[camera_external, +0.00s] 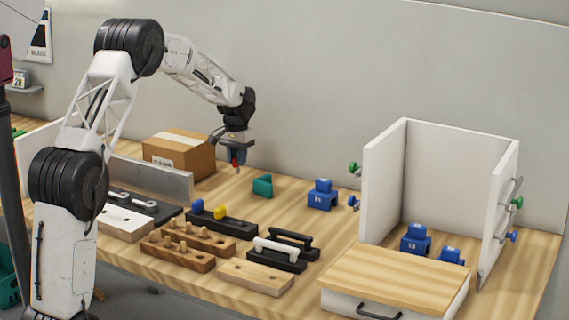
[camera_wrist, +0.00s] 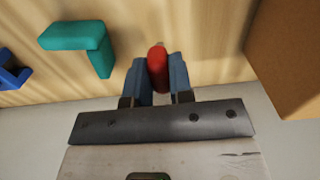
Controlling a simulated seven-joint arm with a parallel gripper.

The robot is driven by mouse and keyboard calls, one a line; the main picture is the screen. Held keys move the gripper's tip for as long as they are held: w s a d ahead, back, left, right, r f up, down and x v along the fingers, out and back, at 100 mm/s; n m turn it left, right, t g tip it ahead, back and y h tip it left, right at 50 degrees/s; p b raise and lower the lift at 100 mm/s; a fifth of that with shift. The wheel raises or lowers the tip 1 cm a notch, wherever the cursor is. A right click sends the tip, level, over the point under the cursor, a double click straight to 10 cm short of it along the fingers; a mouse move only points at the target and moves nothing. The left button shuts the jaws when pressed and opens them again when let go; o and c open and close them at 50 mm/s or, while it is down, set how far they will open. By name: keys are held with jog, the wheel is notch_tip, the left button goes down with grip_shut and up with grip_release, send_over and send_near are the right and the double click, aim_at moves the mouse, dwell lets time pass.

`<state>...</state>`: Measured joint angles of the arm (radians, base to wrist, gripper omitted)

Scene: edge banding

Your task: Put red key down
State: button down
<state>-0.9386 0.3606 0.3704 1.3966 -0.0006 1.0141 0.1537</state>
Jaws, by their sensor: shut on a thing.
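The red key (camera_wrist: 157,68) is held between the two blue-grey fingers of my gripper (camera_wrist: 158,80) in the wrist view. In the external view the red key (camera_external: 235,162) shows as a small red bit below my gripper (camera_external: 236,160). My gripper is shut on it and hangs over the back part of the wooden table (camera_external: 262,212), left of a green angled block (camera_external: 263,186). I cannot tell how far the key's tip is from the table surface.
A cardboard box (camera_external: 178,154) stands left of my gripper, close by. A blue block (camera_external: 322,195) sits to the right. Wooden and black holders with pegs and handles (camera_external: 188,243) lie in front. A white open cabinet (camera_external: 449,172) stands at the right.

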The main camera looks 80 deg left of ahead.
aim_at(238, 169)
jog(key=shift+f, duration=0.1)
jog(key=shift+f, duration=1.7)
jog(key=shift+f, duration=0.1)
jog(key=c, duration=1)
grip_release()
notch_tip(238, 169, up, 12)
jog(key=shift+r, duration=0.15)
